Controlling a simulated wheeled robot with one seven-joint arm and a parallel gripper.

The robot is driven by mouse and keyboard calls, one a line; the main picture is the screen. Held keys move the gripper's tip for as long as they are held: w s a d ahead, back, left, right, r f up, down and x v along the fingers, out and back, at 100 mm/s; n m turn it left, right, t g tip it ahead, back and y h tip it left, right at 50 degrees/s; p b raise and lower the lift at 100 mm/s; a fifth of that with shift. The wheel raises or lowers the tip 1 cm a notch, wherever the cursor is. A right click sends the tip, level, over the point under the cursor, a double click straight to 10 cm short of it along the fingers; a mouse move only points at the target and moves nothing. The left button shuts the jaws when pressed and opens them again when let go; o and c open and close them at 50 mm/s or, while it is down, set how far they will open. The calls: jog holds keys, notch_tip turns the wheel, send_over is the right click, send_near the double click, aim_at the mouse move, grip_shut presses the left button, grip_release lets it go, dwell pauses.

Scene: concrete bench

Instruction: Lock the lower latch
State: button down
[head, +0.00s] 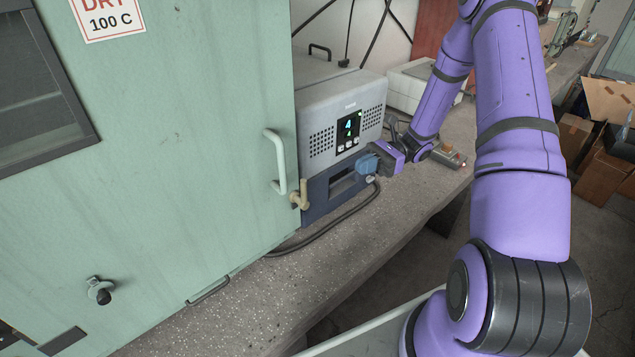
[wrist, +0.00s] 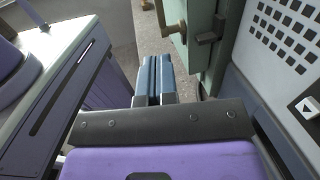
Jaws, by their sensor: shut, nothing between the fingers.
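The green cabinet (head: 200,150) fills the left of the head view, with a pale bar handle (head: 279,160) near its right edge. A tan latch (head: 301,194) sits at that edge, just below the handle. In the wrist view, tan latch parts (wrist: 179,27) and a dark lever piece (wrist: 207,38) show by the green edge; I cannot tell which is the lower latch or whether it is locked. My gripper (head: 365,164) is shut and empty, right of the latch and apart from it, in front of the grey instrument. Its blue fingers (wrist: 154,78) lie together in the wrist view.
The grey instrument (head: 341,110) with a lit display stands right of the cabinet, close behind my gripper. A dark cable (head: 335,222) runs along the speckled bench (head: 270,300). A dark knob (head: 101,292) is low on the cabinet. The bench front is mostly clear.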

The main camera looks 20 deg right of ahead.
aim_at(306, 188)
jog(key=shift+a, duration=0.1)
jog(key=a, duration=0.4)
jog(key=s+a, duration=0.1)
jog(key=a, duration=0.8)
jog(key=shift+s+a, duration=0.35)
jog(key=shift+a, duration=0.05)
